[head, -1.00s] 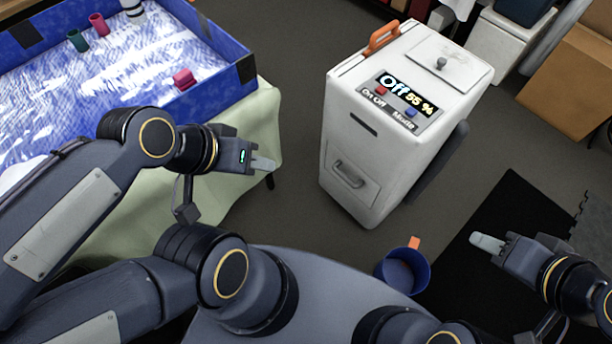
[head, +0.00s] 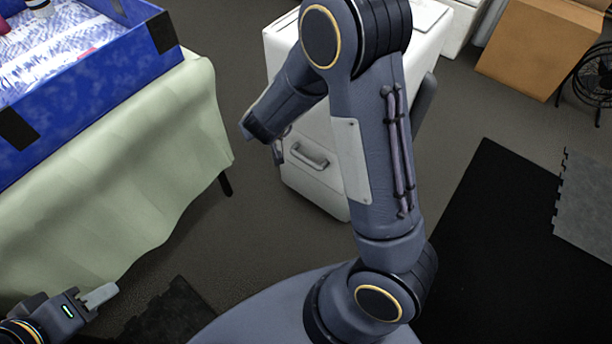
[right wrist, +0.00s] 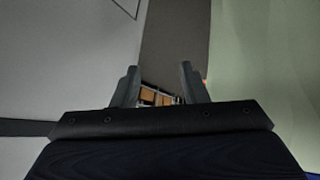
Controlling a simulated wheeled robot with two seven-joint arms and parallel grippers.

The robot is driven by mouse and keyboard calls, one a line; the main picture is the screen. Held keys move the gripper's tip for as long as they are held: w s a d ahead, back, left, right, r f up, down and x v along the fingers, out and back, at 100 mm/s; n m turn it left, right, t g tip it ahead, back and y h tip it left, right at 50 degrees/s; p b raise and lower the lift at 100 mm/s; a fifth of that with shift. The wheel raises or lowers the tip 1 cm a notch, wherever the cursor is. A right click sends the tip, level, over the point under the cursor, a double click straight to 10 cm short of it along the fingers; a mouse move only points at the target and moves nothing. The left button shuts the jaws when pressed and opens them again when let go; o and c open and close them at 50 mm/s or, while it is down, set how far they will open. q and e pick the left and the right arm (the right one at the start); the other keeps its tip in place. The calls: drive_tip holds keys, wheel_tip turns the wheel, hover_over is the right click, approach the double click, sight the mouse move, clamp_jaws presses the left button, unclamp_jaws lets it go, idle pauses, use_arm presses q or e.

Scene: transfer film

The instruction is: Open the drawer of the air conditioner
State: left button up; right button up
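The white air conditioner (head: 285,50) stands on the floor at upper middle in the head view, largely hidden behind my right arm. Its drawer (head: 308,181) is on the lower front, with a handle (head: 310,156); the drawer looks closed. My right arm reaches up and bends left across the machine, its wrist beside the front, left of and above the handle. In the right wrist view, my right gripper (right wrist: 160,82) has its fingers apart with nothing between them. A pale surface, seemingly the air conditioner, fills the left there. My left gripper (head: 101,296) is low at left, far from the drawer; its finger gap cannot be seen.
A table with a pale green cloth (head: 150,160) and a blue-walled tray (head: 125,65) stands at left. A cardboard box (head: 535,45) and a black fan (head: 592,75) are at upper right. A black mat (head: 490,240) lies at right. Bare floor lies between table and machine.

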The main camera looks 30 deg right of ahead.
wheel_tip(320, 180, down, 14)
drive_tip(key=d+n+g+h+b, duration=0.1)
drive_tip(key=d+n+h+b, duration=0.1)
drive_tip(key=h+b, duration=0.3)
drive_tip(key=n+g+h+b, duration=0.1)
drive_tip(key=n+h+b, duration=0.2)
drive_tip(key=h+b, duration=0.3)
approach(307, 160)
wheel_tip(307, 160, down, 2)
drive_tip(key=w+d+p, duration=0.1)
drive_tip(key=d, duration=0.1)
drive_tip(key=shift+h, duration=0.4)
drive_tip(key=b+x, duration=0.2)
drive_tip(key=x, duration=0.5)
drive_tip(key=shift+f, duration=0.1)
drive_tip(key=shift+w+d, duration=0.2)
drive_tip(key=shift+d, duration=0.1)
use_arm(q)
wheel_tip(307, 160, down, 15)
drive_tip(key=shift+r, duration=0.1)
use_arm(e)
drive_tip(key=shift+c, duration=0.4)
clamp_jaws()
